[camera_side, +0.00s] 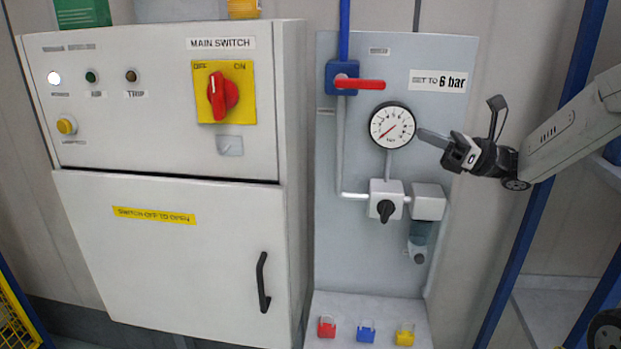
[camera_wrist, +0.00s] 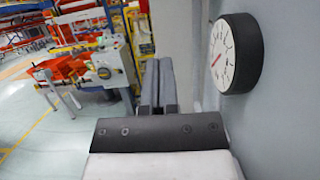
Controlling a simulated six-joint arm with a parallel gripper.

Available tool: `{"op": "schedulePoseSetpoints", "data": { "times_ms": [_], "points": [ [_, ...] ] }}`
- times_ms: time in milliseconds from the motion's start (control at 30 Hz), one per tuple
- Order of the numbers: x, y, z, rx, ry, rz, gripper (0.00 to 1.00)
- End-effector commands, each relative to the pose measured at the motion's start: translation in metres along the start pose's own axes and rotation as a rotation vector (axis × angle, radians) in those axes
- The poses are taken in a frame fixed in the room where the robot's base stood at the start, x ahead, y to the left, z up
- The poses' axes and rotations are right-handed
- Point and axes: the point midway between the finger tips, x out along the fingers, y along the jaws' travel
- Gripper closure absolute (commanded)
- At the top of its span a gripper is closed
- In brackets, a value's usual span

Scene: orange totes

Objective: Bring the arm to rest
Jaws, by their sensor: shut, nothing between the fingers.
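My gripper (camera_side: 424,135) is shut and empty in the side view. It reaches in from the right, and its fingertips are just right of the round pressure gauge (camera_side: 392,126). I cannot tell whether they touch the gauge or the panel. In the wrist view the two fingers of my gripper (camera_wrist: 159,68) lie side by side with nothing between them. The gauge (camera_wrist: 222,56) is close on their right there, with its red needle visible.
A grey panel (camera_side: 340,250) carries a red-handled valve (camera_side: 360,84), a black knob (camera_side: 385,209) and pipes. Several small coloured padlocks sit at its foot. A white cabinet (camera_side: 160,260) with a red main switch (camera_side: 222,93) stands left. A blue post (camera_side: 520,260) is below my arm.

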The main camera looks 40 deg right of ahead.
Motion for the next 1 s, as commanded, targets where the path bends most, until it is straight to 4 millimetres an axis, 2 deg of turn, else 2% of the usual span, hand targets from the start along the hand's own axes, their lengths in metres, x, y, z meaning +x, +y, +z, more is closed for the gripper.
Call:
{"op": "schedulePoseSetpoints", "data": {
  "times_ms": [267, 467, 667, 1000],
  "points": [
    [-0.005, 0.0, 0.0, 0.002, -0.001, 0.0, 1.0],
    [0.003, 0.003, -0.004, 0.047, -0.011, -0.005, 1.0],
    [0.028, 0.014, -0.018, 0.208, -0.046, -0.027, 1.0],
    [0.081, 0.051, -0.063, 0.687, -0.096, -0.121, 1.0]
  ]
}}
